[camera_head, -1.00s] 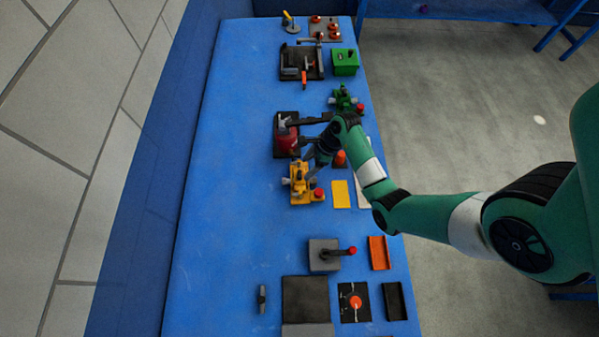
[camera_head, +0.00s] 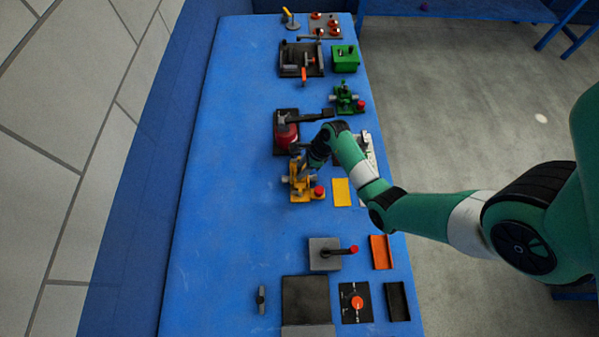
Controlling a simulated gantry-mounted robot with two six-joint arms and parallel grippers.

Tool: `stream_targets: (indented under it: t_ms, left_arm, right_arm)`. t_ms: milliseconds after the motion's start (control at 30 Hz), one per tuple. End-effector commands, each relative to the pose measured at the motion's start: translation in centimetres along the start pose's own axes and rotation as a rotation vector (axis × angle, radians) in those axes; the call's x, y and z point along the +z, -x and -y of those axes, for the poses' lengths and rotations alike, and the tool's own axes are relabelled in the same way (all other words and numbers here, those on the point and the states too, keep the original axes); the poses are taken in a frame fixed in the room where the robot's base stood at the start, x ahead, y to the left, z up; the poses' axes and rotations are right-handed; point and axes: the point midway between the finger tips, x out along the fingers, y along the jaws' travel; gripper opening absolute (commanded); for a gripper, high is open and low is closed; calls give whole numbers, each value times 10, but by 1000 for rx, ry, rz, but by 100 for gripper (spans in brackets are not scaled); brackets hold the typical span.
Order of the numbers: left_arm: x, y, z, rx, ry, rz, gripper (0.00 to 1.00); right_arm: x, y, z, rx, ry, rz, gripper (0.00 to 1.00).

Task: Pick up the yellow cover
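A flat yellow plate (camera_head: 341,192), which looks like the yellow cover, lies on the blue table right of the yellow device. The yellow device (camera_head: 300,186) has a red button and a grey part. My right gripper (camera_head: 303,156) is above and left of the yellow plate in the picture, between the red device (camera_head: 285,133) and the yellow device. Its dark fingers are small and partly lost against these devices, so I cannot tell how far they are apart. It does not touch the yellow plate. My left gripper is out of view.
The blue table (camera_head: 220,200) is bare along its left side. A green device (camera_head: 346,100) and green box (camera_head: 345,59) stand farther up. Below are a grey block with a red-tipped lever (camera_head: 325,253), an orange tray (camera_head: 381,252) and a black tray (camera_head: 397,301).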

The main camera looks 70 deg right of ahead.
Motion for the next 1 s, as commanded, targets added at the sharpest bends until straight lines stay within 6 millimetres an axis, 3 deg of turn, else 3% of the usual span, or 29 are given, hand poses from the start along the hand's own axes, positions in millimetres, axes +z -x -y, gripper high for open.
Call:
stream_targets:
  t_ms: [33, 167, 633, 833, 1000]
  left_arm:
    - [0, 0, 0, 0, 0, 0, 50]
    - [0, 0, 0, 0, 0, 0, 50]
    - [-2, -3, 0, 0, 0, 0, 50]
    - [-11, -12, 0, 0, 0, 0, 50]
    - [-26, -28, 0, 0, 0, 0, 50]
  right_arm:
    - [0, 0, 0, 0, 0, 0, 21]
    - [0, 0, 0, 0, 0, 0, 0]
    - [3, 6, 0, -1, 0, 1, 0]
    - [15, 34, 1, -3, 2, 2, 0]
    - [16, 72, -26, -2, 2, 2, 0]
